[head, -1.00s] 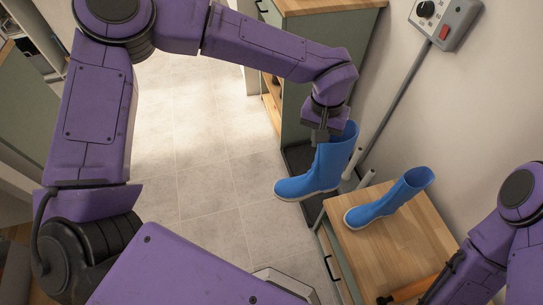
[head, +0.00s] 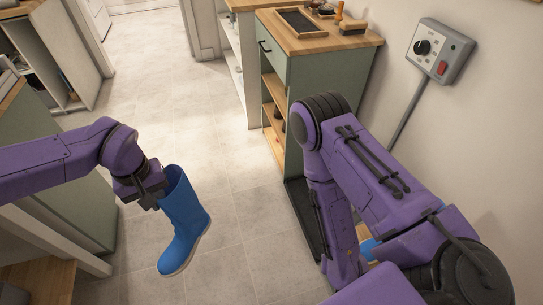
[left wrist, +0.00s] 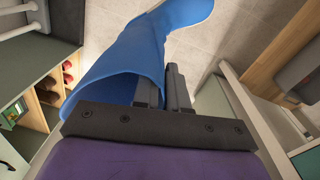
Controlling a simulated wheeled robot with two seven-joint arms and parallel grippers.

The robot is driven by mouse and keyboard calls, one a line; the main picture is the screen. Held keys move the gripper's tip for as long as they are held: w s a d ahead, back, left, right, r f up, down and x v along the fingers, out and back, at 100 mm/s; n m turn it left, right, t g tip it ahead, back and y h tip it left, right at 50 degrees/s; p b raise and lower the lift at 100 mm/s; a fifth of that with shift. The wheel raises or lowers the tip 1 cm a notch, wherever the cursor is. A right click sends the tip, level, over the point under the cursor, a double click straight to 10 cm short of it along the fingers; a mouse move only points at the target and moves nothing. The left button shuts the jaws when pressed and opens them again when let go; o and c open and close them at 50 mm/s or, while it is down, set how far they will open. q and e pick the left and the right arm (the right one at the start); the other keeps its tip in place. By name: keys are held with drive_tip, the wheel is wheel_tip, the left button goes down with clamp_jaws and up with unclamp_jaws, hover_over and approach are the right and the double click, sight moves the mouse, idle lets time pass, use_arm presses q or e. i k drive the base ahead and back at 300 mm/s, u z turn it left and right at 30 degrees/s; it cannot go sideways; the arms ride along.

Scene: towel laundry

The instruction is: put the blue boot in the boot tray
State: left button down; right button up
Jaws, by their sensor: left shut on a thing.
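My left gripper (head: 150,193) is shut on the upper shaft of a blue boot (head: 184,222), which hangs tilted, toe toward the lower left, in front of the open floor. The boot also fills the upper middle of the left wrist view (left wrist: 125,62), its shaft at the fingers (left wrist: 165,92). A dark boot tray (head: 304,215) lies on the floor beside the green cabinet, right of the held boot and apart from it; my right arm covers part of it. A second blue boot (head: 368,247) shows in small pieces behind my right arm. My right gripper is hidden.
The green cabinet (head: 296,85) has a wooden top with a small dark tray (head: 300,22) and brushes. A grey control box (head: 439,50) is on the right wall. Tiled floor (head: 190,120) is clear in the middle. Another green cabinet (head: 70,205) stands at left.

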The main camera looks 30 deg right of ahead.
sight(319, 229)
drive_tip(key=u, duration=0.2)
drive_tip(key=i, duration=3.15)
drive_tip(key=z, duration=3.85)
drive_tip(key=k, duration=0.15)
drive_tip(key=z, duration=0.85)
